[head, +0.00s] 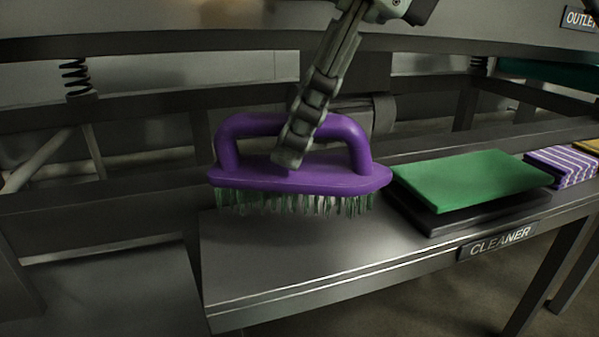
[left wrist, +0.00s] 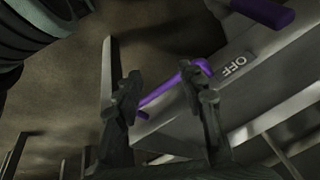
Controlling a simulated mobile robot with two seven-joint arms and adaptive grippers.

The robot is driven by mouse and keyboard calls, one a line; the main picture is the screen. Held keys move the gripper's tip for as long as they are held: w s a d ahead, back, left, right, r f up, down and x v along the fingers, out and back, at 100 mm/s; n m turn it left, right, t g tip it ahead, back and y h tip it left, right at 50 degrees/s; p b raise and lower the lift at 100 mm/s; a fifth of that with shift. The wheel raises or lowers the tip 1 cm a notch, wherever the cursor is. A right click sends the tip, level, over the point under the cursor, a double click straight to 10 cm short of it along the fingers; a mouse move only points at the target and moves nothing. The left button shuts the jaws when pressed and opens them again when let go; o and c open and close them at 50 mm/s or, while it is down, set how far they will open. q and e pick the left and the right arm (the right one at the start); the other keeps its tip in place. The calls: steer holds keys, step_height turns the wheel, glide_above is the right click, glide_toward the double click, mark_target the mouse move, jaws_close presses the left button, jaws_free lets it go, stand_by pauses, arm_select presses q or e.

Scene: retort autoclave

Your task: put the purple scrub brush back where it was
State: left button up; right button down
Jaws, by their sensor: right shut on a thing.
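The purple scrub brush (head: 335,180) is level, bristles down, over the left end of the metal bench (head: 290,262) in the head view. Its bristles are green and pale; I cannot tell whether they touch the bench. My right gripper (head: 290,150) comes down from above and is shut on the brush's arched handle. My left gripper (left wrist: 163,88) shows only in the left wrist view, its two fingers apart. A purple bar (left wrist: 188,70) shows between and behind those fingers; I cannot tell whether it is near them.
A green pad (head: 475,180) lies on a dark pad (head: 470,212), right of the brush, above a CLEANER label (head: 497,242). A purple-striped cloth (head: 562,166) lies farther right. The bench's front left is bare. A rail (head: 130,107) runs behind.

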mark_target(300, 166)
step_height(300, 166, down, 4)
steer(key=shift+r, duration=0.1)
arm_select(q)
steer(key=shift+w+d+r+t, duration=0.2)
steer(key=shift+w+t, duration=0.1)
steer(key=shift+w, duration=0.1)
steer(key=shift+w+d, duration=0.1)
steer(key=shift+w+d, duration=0.15)
steer(key=shift+w, duration=0.15)
arm_select(e)
steer(key=c, duration=1.3)
jaws_free()
steer(key=shift+c, duration=0.2)
